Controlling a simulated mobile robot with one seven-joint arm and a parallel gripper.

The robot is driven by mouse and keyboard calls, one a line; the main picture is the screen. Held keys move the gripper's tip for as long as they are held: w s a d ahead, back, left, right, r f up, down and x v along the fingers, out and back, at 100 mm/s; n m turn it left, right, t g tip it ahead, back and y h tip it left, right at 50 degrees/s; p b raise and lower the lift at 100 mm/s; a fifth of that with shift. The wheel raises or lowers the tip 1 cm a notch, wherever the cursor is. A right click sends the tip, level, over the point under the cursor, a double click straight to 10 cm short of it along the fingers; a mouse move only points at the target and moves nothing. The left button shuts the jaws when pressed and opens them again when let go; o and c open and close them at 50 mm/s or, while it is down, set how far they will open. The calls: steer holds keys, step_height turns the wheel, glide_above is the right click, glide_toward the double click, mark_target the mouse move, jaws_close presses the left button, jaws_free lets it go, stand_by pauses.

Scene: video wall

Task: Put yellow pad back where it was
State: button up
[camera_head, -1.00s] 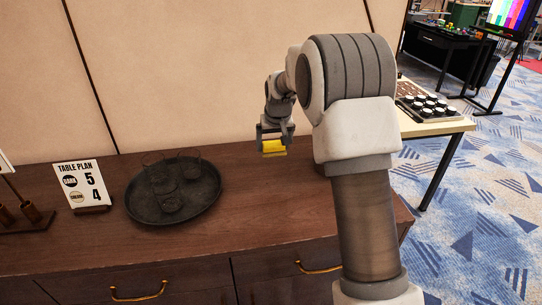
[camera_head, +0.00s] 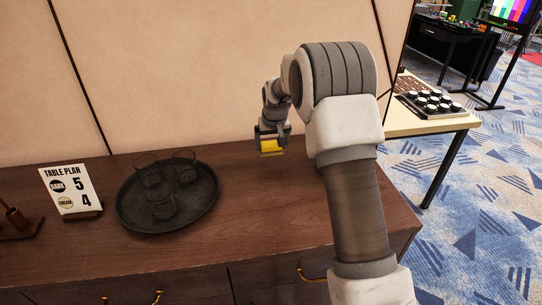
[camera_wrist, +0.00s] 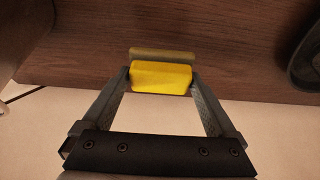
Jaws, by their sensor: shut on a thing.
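The yellow pad (camera_head: 271,146) is held between the fingers of my gripper (camera_head: 271,140), in front of the beige wall and above the brown cabinet top. In the wrist view the yellow pad (camera_wrist: 161,77) sits between the two fingertips of my gripper (camera_wrist: 161,80). A dull yellowish strip (camera_wrist: 162,53) shows just beyond the pad; I cannot tell whether it is part of the pad or a separate thing. Wood surface (camera_wrist: 90,40) lies behind the pad in the wrist view.
A dark round tray (camera_head: 190,217) with several glasses stands on the cabinet top (camera_head: 265,210), left of my gripper. A table plan sign (camera_head: 70,190) stands further left. The wood between tray and arm is clear. A light table (camera_head: 440,125) with a tray of dark cups (camera_head: 428,103) is at right.

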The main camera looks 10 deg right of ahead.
mark_target(272, 151)
step_height(272, 151, down, 4)
steer(key=shift+f, duration=0.15)
steer(key=shift+f, duration=0.1)
steer(key=shift+f+b, duration=0.15)
steer(key=shift+b, duration=0.2)
steer(key=o, duration=0.9)
steer(key=shift+o, duration=0.2)
steer(key=shift+r, duration=0.2)
